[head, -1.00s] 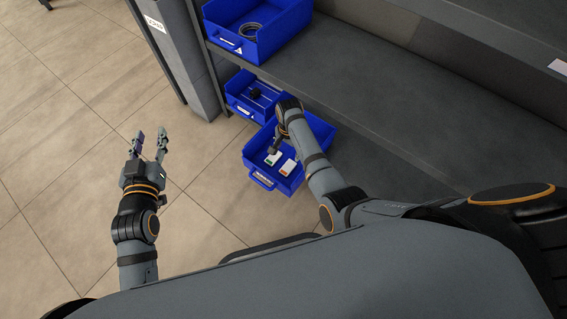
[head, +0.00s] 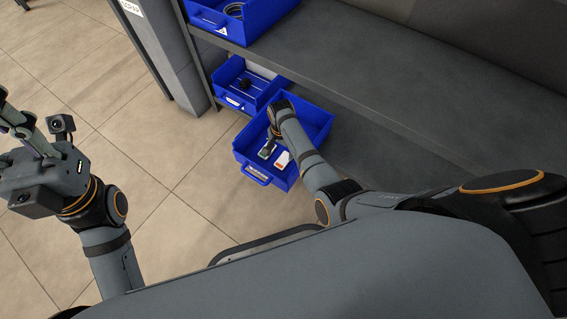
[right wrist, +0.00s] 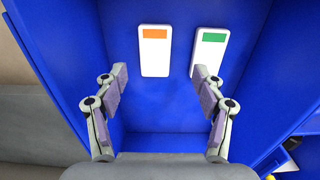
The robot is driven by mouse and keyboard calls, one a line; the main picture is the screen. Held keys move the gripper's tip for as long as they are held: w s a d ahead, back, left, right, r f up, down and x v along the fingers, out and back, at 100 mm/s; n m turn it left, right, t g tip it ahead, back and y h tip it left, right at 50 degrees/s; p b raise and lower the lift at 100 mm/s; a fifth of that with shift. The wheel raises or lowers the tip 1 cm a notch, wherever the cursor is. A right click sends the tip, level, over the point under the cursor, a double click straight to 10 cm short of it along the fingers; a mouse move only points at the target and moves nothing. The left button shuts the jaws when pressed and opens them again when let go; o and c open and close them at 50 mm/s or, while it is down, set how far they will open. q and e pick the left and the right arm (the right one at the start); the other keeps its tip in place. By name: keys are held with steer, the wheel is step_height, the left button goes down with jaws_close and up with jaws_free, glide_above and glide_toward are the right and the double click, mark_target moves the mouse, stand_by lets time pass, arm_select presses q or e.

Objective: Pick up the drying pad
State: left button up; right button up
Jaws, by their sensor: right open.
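Two flat white packs lie in a blue bin (head: 312,108). One has an orange label (head: 283,159) and the other a green label (right wrist: 213,37). I cannot tell from the pictures which is the drying pad. My right gripper (right wrist: 158,78) is open and empty, reaching into the bin. In the right wrist view the orange-labelled pack (right wrist: 155,55) lies beyond the gap between the fingers, and the right fingertip overlaps the green-labelled pack's lower end. In the head view my right gripper partly hides the green-labelled pack. My left gripper (head: 22,128) is at the left edge, its fingers partly cut off.
A smaller blue bin (head: 232,97) with a dark item stands beside this bin. Another blue bin (head: 215,20) with coiled rings sits on the grey shelf (head: 330,75) above. A grey post stands left of the bins. The tiled floor (head: 190,220) is clear.

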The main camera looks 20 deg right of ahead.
mark_target(283, 160)
steer(key=f+b, duration=0.1)
steer(key=f, duration=0.1)
steer(key=f+b, duration=0.3)
steer(key=f, duration=0.1)
steer(key=shift+s+d, duration=0.3)
steer(key=shift+f, duration=0.1)
steer(key=shift+r, duration=0.2)
steer(key=shift+c, duration=0.2)
steer(key=c, duration=1.2)
